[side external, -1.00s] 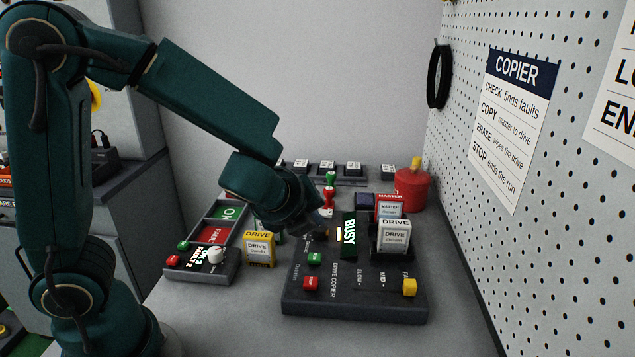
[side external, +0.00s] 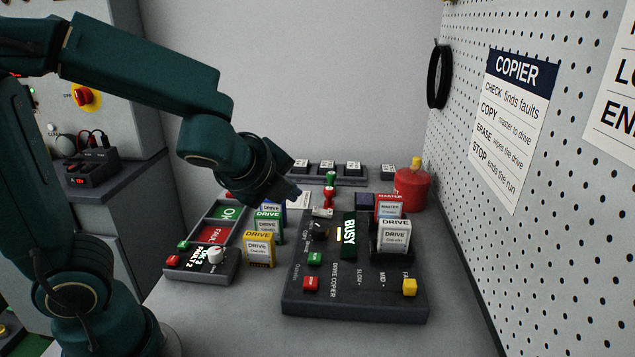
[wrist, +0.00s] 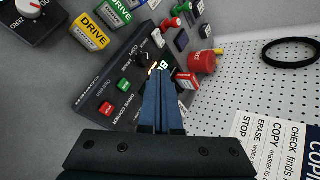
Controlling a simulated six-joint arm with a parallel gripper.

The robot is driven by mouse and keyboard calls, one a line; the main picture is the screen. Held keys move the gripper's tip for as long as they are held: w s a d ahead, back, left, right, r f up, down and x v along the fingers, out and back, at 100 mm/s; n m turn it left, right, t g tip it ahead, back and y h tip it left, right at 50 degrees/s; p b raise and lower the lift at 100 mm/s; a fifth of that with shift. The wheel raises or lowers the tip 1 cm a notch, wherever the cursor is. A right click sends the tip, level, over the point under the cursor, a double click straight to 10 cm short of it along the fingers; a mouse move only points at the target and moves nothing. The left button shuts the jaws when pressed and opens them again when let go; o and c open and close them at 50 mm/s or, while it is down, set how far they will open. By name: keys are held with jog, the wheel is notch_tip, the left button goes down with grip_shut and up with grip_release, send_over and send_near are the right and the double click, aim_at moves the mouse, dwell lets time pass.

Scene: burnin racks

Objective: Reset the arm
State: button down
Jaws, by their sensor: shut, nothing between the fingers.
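My teal arm reaches in from the left, and my gripper (side external: 297,194) is up above the table, behind and left of the drive copier. In the wrist view my gripper (wrist: 163,72) has its two blue fingers together with nothing between them. The drive copier (side external: 340,300) is a dark box with a lit green BUSY sign (side external: 348,235), a black knob (side external: 319,231), and green, red and yellow buttons. A red MASTER drive (side external: 389,206) and a white DRIVE (side external: 394,236) stand upright at its right side.
Yellow (side external: 259,249), green and blue drives stand left of the copier. A red canister (side external: 411,190) stands at the back right, near the pegboard wall (side external: 490,240). The front table is clear.

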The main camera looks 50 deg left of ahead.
jog(key=s+d+n+g+h, duration=0.3)
jog(key=s+d+n, duration=0.3)
jog(key=s+n, duration=0.7)
jog(key=n+h, duration=0.1)
jog(key=n, duration=0.3)
jog(key=shift+s+d+f+n+h, duration=0.2)
jog(key=shift+d+f+n+h, duration=0.1)
jog(key=shift+d, duration=0.1)
dwell(1.7)
